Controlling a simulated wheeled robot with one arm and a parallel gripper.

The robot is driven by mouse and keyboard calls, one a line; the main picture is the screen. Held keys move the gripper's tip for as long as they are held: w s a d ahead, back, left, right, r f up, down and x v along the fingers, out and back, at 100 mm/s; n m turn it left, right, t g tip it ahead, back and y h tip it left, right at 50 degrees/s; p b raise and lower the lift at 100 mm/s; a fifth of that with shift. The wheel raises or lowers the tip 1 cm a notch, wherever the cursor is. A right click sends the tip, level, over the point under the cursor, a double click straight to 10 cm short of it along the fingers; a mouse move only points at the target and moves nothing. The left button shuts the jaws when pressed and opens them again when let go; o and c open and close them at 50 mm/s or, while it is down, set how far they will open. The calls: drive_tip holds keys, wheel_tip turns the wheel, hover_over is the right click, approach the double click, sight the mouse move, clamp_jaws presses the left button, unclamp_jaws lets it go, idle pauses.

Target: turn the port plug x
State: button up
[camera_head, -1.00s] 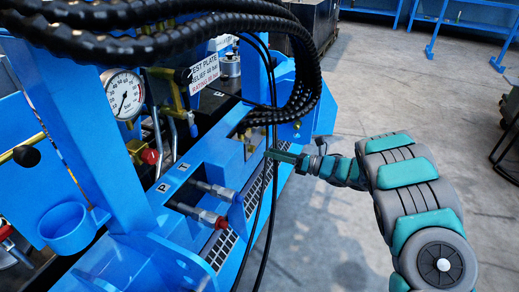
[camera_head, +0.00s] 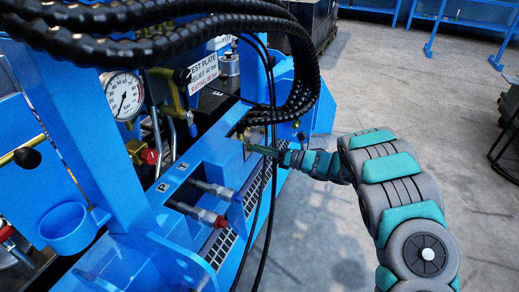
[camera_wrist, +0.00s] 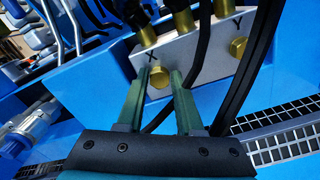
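The port plug x is a brass hex plug (camera_wrist: 158,82) on a grey metal block (camera_wrist: 200,60), just below an "X" mark in the wrist view. My gripper (camera_wrist: 161,73) is open, its two green fingers on the left and right of this plug. I cannot tell whether they touch it. A second brass plug (camera_wrist: 238,47) sits to the right near a "Y" mark. In the head view, my gripper (camera_head: 250,148) is at the blue bench's front edge, and the plug x is not clearly visible there.
Black hoses (camera_wrist: 252,65) hang just right of my gripper. Brass fittings (camera_wrist: 183,18) stand above the block. In the head view, thick ribbed hoses (camera_head: 305,85) arch over it, and P and T couplings (camera_head: 210,217) stick out to the left.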

clamp_jaws()
drive_tip(key=shift+f+b, duration=0.1)
drive_tip(key=shift+b, duration=0.2)
drive_tip(key=shift+w+d+f+m+b, duration=0.15)
drive_tip(key=shift+m+b, duration=0.45)
drive_tip(key=shift+m, duration=2.65)
drive_tip(key=shift+w+a+f+m+b, duration=0.1)
drive_tip(key=shift+m+b, duration=0.45)
drive_tip(key=shift+m, duration=2.7)
drive_tip(key=shift+o, duration=2.3)
unclamp_jaws()
drive_tip(key=shift+d, duration=0.1)
